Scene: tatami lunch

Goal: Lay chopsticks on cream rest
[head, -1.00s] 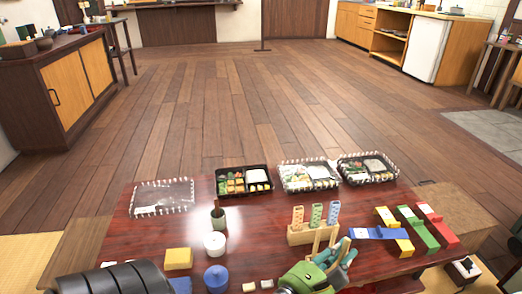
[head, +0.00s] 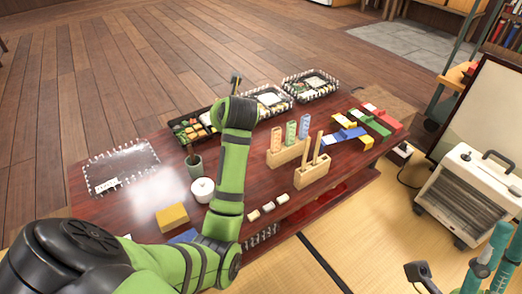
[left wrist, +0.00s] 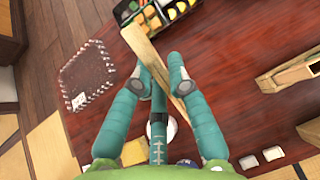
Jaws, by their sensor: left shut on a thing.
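My left gripper (left wrist: 160,78) is shut on a light wooden stick-like piece, seemingly the chopsticks (left wrist: 148,58), held slanting above the table in the left wrist view. In the head view my green left arm hides most of this gripper, and only a small tip shows above the arm. Several small cream rests (head: 268,206) lie in a row near the table's front edge, and two show in the left wrist view (left wrist: 273,153). Teal fingers of my right gripper (head: 484,262) show at the lower right, over the tatami, and their opening is unclear.
A wooden stand (head: 312,174) holds upright sticks, with a second stand (head: 288,152) of coloured pieces behind it. A green cup (head: 194,165), white pot (head: 202,189) and yellow block (head: 172,216) stand left of my arm.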

